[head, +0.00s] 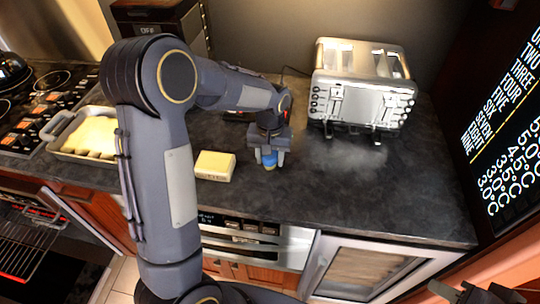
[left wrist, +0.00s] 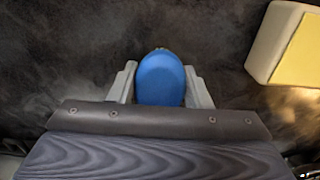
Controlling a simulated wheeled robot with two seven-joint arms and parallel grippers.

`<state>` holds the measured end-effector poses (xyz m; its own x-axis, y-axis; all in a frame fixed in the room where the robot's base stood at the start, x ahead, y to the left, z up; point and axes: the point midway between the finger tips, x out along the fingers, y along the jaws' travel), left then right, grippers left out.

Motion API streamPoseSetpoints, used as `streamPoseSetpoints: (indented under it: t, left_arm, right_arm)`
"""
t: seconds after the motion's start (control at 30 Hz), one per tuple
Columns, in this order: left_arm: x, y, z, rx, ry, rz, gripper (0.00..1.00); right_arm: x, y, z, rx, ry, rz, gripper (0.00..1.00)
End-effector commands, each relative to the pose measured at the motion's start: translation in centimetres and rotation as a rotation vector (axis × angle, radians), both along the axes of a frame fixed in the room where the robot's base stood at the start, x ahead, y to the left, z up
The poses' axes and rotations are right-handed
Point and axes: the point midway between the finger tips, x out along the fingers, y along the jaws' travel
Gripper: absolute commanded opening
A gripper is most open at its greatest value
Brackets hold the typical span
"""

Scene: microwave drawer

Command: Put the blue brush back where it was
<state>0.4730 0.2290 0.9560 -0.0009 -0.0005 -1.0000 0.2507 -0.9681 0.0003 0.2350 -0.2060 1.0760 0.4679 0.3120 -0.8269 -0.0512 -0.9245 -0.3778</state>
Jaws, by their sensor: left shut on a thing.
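The blue brush (head: 269,162) is at the fingertips of my left gripper (head: 268,157), over the dark countertop in the head view. In the left wrist view the rounded blue top of the brush (left wrist: 160,80) sits between the two grey fingers of my left gripper (left wrist: 160,88), which is shut on it. The lower part of the brush is hidden, and I cannot tell whether it touches the counter. Part of my right gripper (head: 478,294) shows at the bottom right of the head view, low and away from the brush; its jaw state is unclear.
A pale yellow block (head: 215,166) lies left of the brush and also shows in the left wrist view (left wrist: 302,55). A silver toaster (head: 360,88) stands behind to the right. A metal tray (head: 58,133) is at the left. The counter (head: 380,195) right of the brush is clear.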

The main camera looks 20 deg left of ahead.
Motion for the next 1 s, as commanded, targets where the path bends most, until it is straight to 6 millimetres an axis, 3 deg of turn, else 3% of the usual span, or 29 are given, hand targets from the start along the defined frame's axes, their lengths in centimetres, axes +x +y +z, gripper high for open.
streamPoseSetpoints:
  t: [0.4, 0.43, 0.57, 0.83, 1.0]
  left_arm:
    - [0.0, 0.0, -0.7, 0.000, -0.001, 0.000, 0.16]
    - [0.0, 0.0, -0.5, -0.001, -0.001, 0.000, 0.48]
    - [0.0, 0.0, -0.5, 0.000, -0.001, 0.000, 0.65]
    - [0.0, 0.0, -0.4, 0.000, -0.001, 0.000, 0.66]
    - [0.1, 0.0, 0.8, -0.001, -0.005, 0.001, 0.66]
  right_arm:
    - [0.0, 0.0, -0.4, 0.000, 0.000, 0.000, 0.36]
    - [0.0, 0.0, -0.3, 0.000, 0.000, 0.000, 0.36]
    - [0.0, 0.0, -0.3, 0.000, 0.000, 0.000, 0.36]
    - [0.0, 0.0, -0.2, 0.000, 0.000, 0.000, 0.36]
    - [0.0, 0.0, -0.1, 0.000, 0.000, 0.000, 0.36]
